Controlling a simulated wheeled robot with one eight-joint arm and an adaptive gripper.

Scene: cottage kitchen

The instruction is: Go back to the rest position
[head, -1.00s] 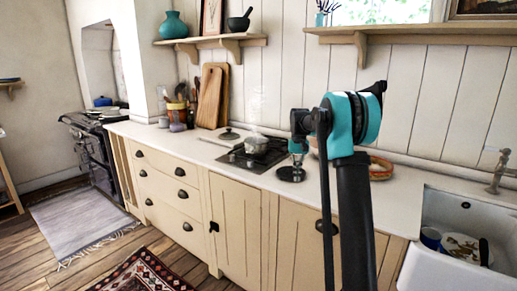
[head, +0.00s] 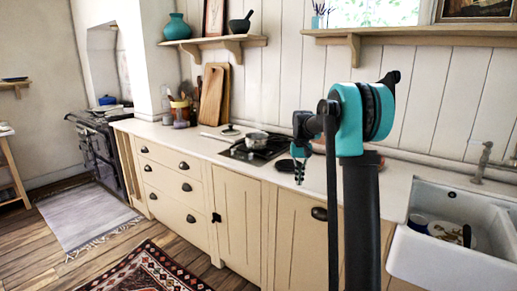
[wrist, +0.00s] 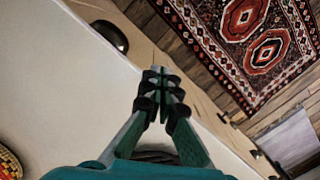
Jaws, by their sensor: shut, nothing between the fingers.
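My gripper (head: 299,178) hangs below my teal and black arm in the head view, pointing down near the counter's front edge. In the wrist view its two green fingers (wrist: 162,76) are together at the tips with nothing between them. The fingers point toward the counter edge and the floor beyond.
The white counter (head: 205,145) runs along the wall. A pot (head: 256,140) is on the black hob, and a dark round disc (head: 284,166) lies behind my gripper. The sink (head: 450,258) holds dishes at right. A patterned rug (head: 143,270) lies on the floor.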

